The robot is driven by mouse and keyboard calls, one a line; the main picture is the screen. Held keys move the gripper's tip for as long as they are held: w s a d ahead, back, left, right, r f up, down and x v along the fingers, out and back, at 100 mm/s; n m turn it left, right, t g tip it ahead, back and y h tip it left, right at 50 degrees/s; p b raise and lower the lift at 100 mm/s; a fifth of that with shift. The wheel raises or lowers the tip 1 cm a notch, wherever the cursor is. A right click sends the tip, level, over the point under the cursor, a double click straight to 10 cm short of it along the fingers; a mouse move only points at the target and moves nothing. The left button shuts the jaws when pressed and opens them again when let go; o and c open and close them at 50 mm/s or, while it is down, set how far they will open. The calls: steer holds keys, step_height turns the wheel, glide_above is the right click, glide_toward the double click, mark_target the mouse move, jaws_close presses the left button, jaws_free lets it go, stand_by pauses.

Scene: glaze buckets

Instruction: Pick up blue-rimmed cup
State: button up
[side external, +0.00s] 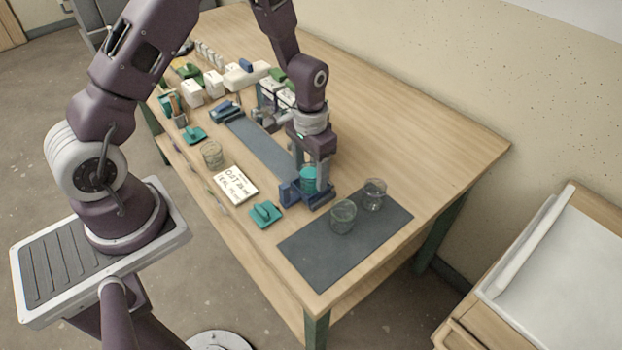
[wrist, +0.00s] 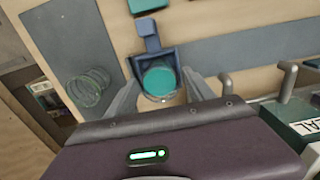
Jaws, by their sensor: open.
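A cup (side external: 308,179) filled with teal stands in a dark blue holder (side external: 291,196) on the table. I cannot make out a blue rim on it for certain. In the wrist view the cup's round teal top (wrist: 158,77) lies between my two fingers, framed by the blue holder (wrist: 151,44). My gripper (side external: 311,165) is down around the cup from above. It is open, with a finger on each side, and the wrist view shows it too (wrist: 163,90). Contact cannot be told.
A greenish glass (side external: 343,215) and a clear glass (side external: 374,193) stand on a dark mat (side external: 320,255). Another glass (side external: 212,154) stands by a written card (side external: 235,184). A teal block (side external: 265,213) lies near the holder. Bottles and boxes crowd the far end.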

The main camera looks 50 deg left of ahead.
steer(key=c, duration=0.8)
steer(key=shift+r, duration=3.75)
steer(key=shift+c, duration=0.2)
